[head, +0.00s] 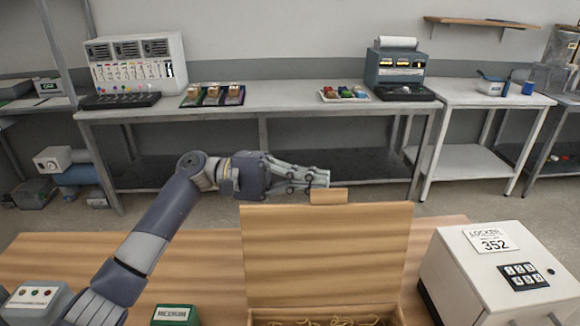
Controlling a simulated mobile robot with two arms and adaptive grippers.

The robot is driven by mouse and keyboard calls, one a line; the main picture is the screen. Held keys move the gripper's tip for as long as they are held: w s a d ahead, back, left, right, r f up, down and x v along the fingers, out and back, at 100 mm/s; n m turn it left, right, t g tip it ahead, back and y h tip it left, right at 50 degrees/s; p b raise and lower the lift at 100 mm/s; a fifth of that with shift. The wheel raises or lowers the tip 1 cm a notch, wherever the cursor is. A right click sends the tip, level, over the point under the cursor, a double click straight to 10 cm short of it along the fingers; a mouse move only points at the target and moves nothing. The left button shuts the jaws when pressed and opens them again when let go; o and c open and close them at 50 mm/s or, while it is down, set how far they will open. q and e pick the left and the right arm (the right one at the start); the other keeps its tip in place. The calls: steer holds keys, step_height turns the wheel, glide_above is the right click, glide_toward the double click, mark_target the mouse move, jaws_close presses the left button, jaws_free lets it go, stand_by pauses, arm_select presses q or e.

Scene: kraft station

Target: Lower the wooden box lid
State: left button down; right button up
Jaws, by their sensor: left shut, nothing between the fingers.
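The wooden box lid (325,255) stands raised, near upright, at the back of the wooden box (392,316). A small wooden tab (328,196) sticks up at the middle of the lid's top edge. The box is open at the bottom of the view, and tangled packing material (335,321) shows inside it. My left gripper (322,179) is shut and empty, just above the lid's top edge and right by the tab. I cannot tell whether its fingertips touch the tab. My right gripper is not in view.
A white locker box (495,270) with a keypad stands right of the wooden box. A green box (175,315) and a grey unit with buttons (32,300) are at the left. Behind is a long bench (290,98) with machines.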

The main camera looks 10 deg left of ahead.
arm_select(q)
steer(key=s, duration=0.1)
steer(key=s+p, duration=0.1)
steer(key=s, duration=0.1)
steer(key=shift+r, duration=0.35)
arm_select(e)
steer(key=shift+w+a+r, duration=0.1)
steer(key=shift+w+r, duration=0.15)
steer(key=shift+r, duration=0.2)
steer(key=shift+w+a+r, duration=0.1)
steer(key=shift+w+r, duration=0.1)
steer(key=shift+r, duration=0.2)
arm_select(q)
steer(key=shift+s+r, duration=0.1)
steer(key=shift+s, duration=0.1)
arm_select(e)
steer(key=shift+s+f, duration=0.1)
